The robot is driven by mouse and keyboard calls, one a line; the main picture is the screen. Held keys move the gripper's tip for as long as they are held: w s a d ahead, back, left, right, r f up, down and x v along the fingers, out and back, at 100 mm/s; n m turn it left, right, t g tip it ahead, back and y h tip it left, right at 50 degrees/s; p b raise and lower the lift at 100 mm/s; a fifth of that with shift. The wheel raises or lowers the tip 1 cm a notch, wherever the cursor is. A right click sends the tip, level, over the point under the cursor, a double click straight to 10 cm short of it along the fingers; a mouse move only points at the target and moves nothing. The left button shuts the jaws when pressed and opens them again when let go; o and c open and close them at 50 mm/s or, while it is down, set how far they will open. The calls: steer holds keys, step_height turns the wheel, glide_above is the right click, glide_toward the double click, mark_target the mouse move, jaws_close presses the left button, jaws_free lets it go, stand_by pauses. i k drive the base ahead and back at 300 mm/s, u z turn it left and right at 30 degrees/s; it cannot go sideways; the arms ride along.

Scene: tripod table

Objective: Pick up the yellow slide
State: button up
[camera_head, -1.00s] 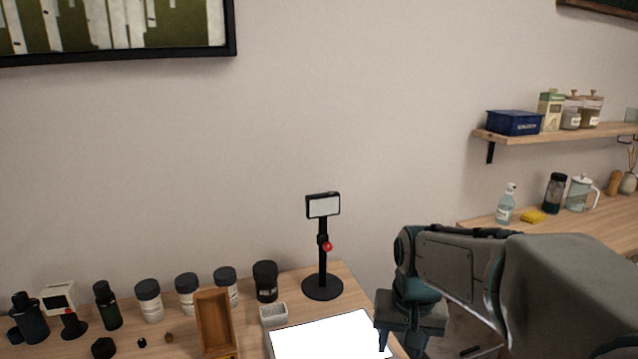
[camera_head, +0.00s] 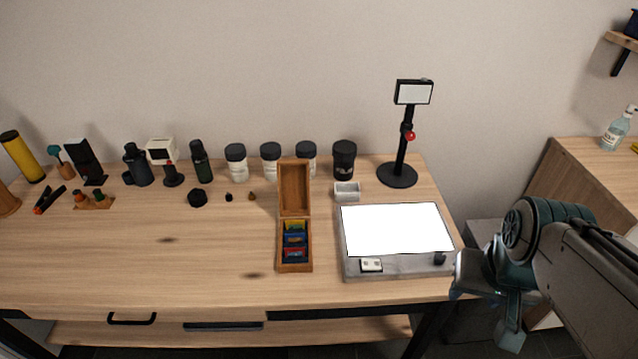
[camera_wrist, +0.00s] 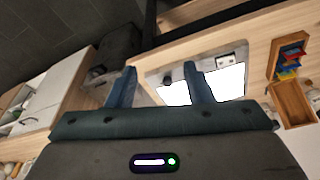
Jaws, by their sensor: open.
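Blue and red slides stand nearer the front of the box. The box and slides also show at the right of the wrist view, where the yellow slide (camera_wrist: 288,75) is small and partly hidden among the others. My gripper (camera_head: 484,305) is open and empty, off the table's right front corner, well to the right of the box. In the wrist view my gripper (camera_wrist: 160,72) has its two fingers apart with nothing between them.
A light box (camera_head: 396,229) with a bright white top lies between the wooden box and my gripper. A black stand (camera_head: 401,150) with a small screen rises behind it. Jars and bottles (camera_head: 236,160) line the back. The table left of the box is mostly clear.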

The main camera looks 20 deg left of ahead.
mark_target(300, 225)
steer(key=z, duration=0.05)
steer(key=k, duration=0.5)
steer(key=u, duration=2.25)
steer(key=i, duration=1.35)
steer(key=z, duration=1.65)
